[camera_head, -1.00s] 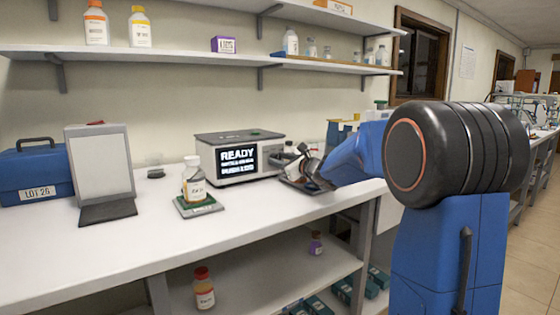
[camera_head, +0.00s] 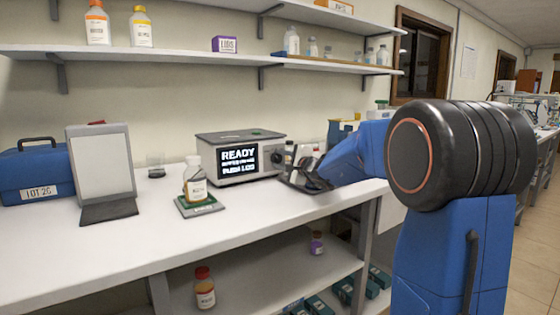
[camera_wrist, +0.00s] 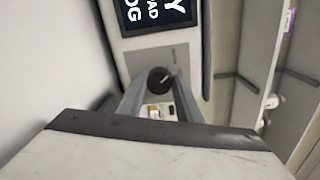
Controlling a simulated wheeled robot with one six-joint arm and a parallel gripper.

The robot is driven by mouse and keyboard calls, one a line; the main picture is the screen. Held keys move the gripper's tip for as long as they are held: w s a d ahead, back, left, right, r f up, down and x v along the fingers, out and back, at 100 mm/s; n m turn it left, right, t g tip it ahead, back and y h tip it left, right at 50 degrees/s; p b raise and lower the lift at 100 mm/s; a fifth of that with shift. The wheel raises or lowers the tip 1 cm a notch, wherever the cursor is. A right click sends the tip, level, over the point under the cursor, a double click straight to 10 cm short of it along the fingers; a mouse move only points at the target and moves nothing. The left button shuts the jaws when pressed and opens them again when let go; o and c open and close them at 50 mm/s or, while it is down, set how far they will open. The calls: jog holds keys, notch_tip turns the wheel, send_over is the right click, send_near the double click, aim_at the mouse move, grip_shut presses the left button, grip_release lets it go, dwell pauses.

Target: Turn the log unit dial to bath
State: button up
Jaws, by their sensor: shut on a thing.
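The log unit (camera_head: 240,140) is a grey box with a dark screen on the bench; the screen's top line reads READY. Its black round dial (camera_wrist: 160,80) with a pale pointer line sits below the screen in the wrist view. My gripper (camera_wrist: 161,84) has one finger on each side of the dial and is shut on it. The dial's setting labels are too small to read.
A bottle (camera_head: 195,180) stands on a small green-topped pad left of the unit. A grey panel on a stand (camera_head: 100,165) and a blue case (camera_head: 38,172) are further left. The bench front (camera_head: 120,245) is clear. Shelves with bottles hang above.

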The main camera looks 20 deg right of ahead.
jog(key=shift+f+n, duration=0.15)
jog(key=shift+n, duration=0.85)
jog(key=o, duration=1)
jog(key=shift+o, duration=0.2)
jog(key=v, duration=1.7)
jog(key=shift+s+a, duration=0.15)
jog(key=shift+s, duration=0.1)
